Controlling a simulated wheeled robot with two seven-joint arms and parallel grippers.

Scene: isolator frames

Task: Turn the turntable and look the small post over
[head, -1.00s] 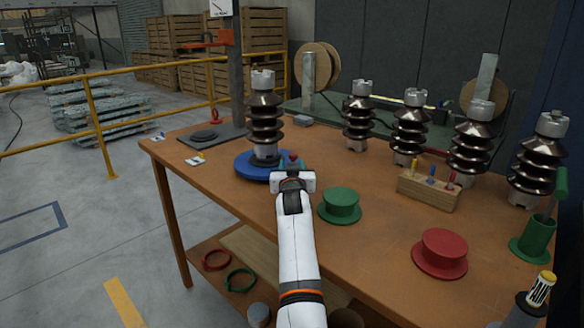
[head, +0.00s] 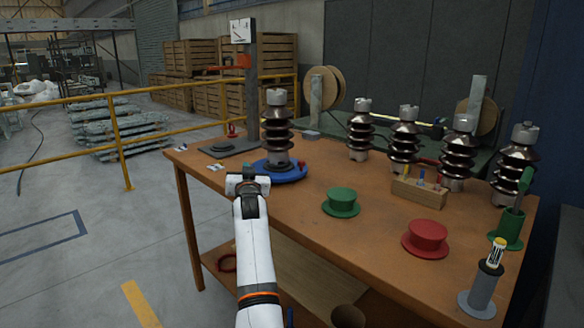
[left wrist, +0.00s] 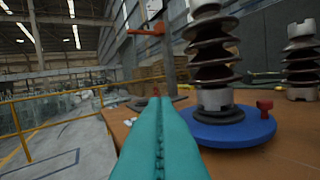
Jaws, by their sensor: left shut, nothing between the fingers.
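The small post (head: 277,128), a dark brown ribbed insulator with grey metal ends, stands upright on the blue turntable (head: 292,178). In the left wrist view, the post (left wrist: 211,60) and turntable (left wrist: 240,133) are right of my fingers. A red knob (left wrist: 265,108) stands up from the turntable's right side. My left gripper (head: 248,178) is at the turntable's front left edge, its teal fingers (left wrist: 157,103) shut with nothing between them. Whether they touch the rim cannot be told. The post's far side is hidden. My right gripper is out of view.
Several similar insulators (head: 403,138) stand along the table's back right. A green flanged piece (head: 341,202), a red one (head: 426,238) and a wooden block with small tools (head: 418,194) occupy the right half. A grey stand (head: 245,90) rises behind the turntable. The front middle tabletop is clear.

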